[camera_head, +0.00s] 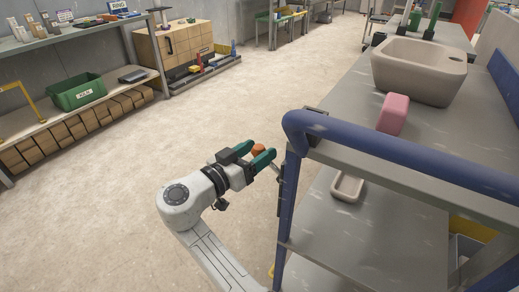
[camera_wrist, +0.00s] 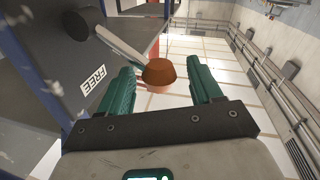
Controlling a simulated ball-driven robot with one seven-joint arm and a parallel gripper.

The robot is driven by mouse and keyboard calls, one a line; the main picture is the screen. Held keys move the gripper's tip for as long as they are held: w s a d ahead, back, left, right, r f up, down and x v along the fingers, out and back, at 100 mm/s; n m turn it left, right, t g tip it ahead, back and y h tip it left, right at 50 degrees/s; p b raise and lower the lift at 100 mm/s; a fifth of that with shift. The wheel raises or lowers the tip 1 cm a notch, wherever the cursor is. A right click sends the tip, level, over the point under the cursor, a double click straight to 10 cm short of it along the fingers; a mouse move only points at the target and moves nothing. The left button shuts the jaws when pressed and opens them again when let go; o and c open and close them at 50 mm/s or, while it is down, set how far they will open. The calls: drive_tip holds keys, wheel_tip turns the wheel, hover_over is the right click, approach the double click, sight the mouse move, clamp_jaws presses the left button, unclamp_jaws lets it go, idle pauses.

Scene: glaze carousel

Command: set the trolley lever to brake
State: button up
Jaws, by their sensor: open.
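The trolley (camera_head: 400,157) has a blue frame and grey shelves, and stands at the right in the head view. Its lever has an orange knob (camera_head: 258,148); the knob also shows in the wrist view (camera_wrist: 158,72), at the end of a metal rod (camera_wrist: 121,41) from a dark round pivot (camera_wrist: 84,23). A "FREE" label (camera_wrist: 98,80) is on the trolley near the rod. No brake label can be read. My gripper (camera_head: 254,155) is open, its green fingers on either side of the knob in both views. Gaps show between knob and fingers in the wrist view.
A pink block (camera_head: 393,114) and a beige basin (camera_head: 418,72) stand on the trolley top, and a small tray (camera_head: 347,187) on a lower shelf. A shelf with a green bin (camera_head: 77,92) is at the left. The floor between is clear.

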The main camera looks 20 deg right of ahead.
drive_tip(key=shift+w+d, duration=0.25)
drive_tip(key=shift+d, duration=0.35)
drive_tip(key=shift+c, duration=0.3)
clamp_jaws()
